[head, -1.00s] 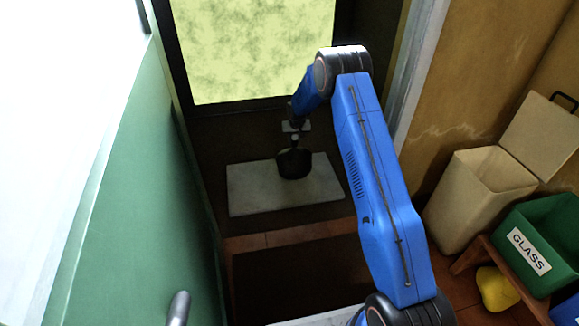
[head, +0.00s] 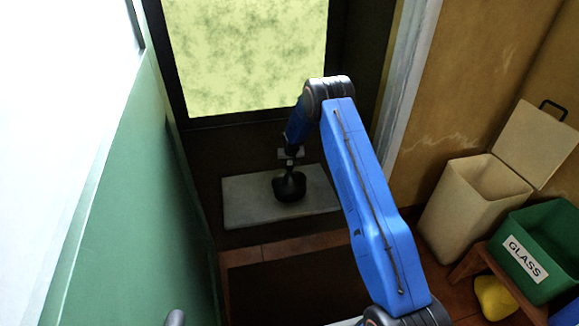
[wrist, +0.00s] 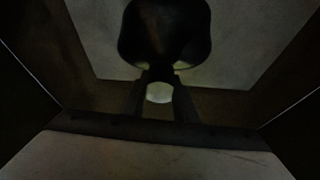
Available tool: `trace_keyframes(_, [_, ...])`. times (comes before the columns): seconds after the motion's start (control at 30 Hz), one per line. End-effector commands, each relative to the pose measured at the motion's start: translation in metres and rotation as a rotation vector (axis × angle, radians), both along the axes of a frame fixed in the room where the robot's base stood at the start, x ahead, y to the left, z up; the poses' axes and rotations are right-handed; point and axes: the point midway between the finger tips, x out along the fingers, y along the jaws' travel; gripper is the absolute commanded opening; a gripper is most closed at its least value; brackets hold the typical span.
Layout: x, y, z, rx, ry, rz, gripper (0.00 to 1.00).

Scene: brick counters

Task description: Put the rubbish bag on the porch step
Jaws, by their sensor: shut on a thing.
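The black rubbish bag (head: 289,187) hangs upright below my gripper (head: 290,158), over the middle of the porch step, a pale grey slab (head: 240,208) beyond the doorway. The jaws are shut on the bag's neck. The head view does not settle whether the bag's bottom touches the slab or is just above it. In the dark wrist view, the bag (wrist: 165,35) is a black rounded shape past the fingers (wrist: 160,90), with the slab (wrist: 235,50) behind it.
A green door (head: 140,210) stands open on the left, and a white door frame (head: 405,90) on the right. A cream bin (head: 465,215) with its lid up and a green GLASS crate (head: 540,255) stand at the right, near a yellow item (head: 494,297).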

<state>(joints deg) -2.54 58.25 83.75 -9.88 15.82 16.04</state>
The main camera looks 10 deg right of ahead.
Motion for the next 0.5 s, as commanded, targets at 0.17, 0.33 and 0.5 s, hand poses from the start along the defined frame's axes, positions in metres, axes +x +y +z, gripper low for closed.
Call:
trace_keyframes(0.17, [0.0007, 0.0, -0.0006, 0.0, -0.002, 0.0, 0.0])
trace_keyframes(0.33, [-0.0003, -0.0001, -0.0021, 0.0, 0.001, 0.0, 0.45])
trace_keyframes(0.5, [-0.0003, -0.0001, -0.0021, 0.0, 0.001, 0.0, 0.45])
